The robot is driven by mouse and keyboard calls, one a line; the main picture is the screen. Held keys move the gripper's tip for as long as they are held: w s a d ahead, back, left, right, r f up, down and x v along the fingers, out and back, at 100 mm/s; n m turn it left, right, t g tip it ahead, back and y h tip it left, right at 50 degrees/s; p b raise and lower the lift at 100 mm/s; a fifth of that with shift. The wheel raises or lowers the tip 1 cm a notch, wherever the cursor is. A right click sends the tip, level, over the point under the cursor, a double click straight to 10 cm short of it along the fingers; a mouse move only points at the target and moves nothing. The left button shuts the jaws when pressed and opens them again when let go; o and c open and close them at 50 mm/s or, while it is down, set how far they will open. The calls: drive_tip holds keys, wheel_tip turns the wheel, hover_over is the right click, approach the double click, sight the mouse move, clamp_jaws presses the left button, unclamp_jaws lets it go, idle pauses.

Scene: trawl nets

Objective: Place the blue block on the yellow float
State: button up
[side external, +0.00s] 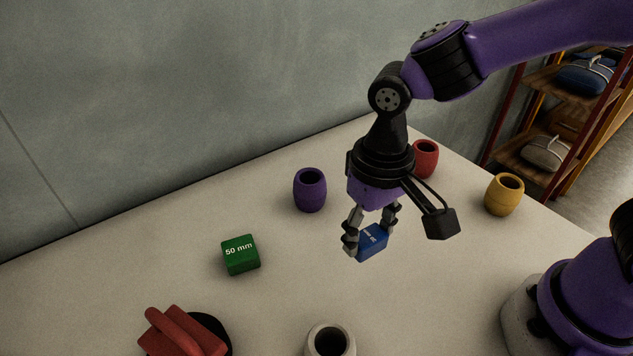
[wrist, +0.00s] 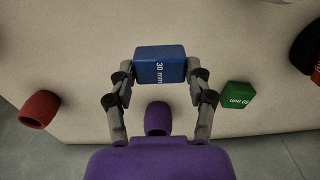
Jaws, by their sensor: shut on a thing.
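The blue block (side external: 373,242), with white lettering, is between the fingers of my gripper (side external: 369,238). In the wrist view the block (wrist: 158,68) reads "30 mm" and my gripper (wrist: 160,78) is shut on it from both sides. In the side view it seems held above the table, but the height is hard to tell. The yellow float (side external: 504,195) is a barrel shape with a dark hole in its top. It stands upright at the right of the table, apart from my gripper. I do not see it in the wrist view.
A purple float (side external: 310,190) stands left of my gripper and a red float (side external: 426,159) behind it. A green block (side external: 240,255) marked "50 mm" lies at left. A white float (side external: 331,341) and a red-and-black object (side external: 182,334) are in front. A shelf (side external: 560,110) stands beyond the table.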

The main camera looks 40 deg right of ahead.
drive_tip(key=s+a+r, duration=0.4)
drive_tip(key=s, duration=0.2)
drive_tip(key=w+d+r+m, duration=0.2)
drive_tip(key=d+r+m, duration=0.1)
drive_tip(key=d+m, duration=0.25)
drive_tip(key=w+d+r+m, duration=0.2)
drive_tip(key=w+d+m, duration=0.15)
drive_tip(key=d, duration=0.35)
drive_tip(key=m, duration=0.8)
hover_over(510, 181)
drive_tip(key=f, duration=0.4)
drive_tip(key=shift+a, duration=0.25)
drive_tip(key=shift+d+f, duration=0.15)
drive_tip(key=shift+d, duration=0.05)
drive_tip(key=shift+f, duration=1.95)
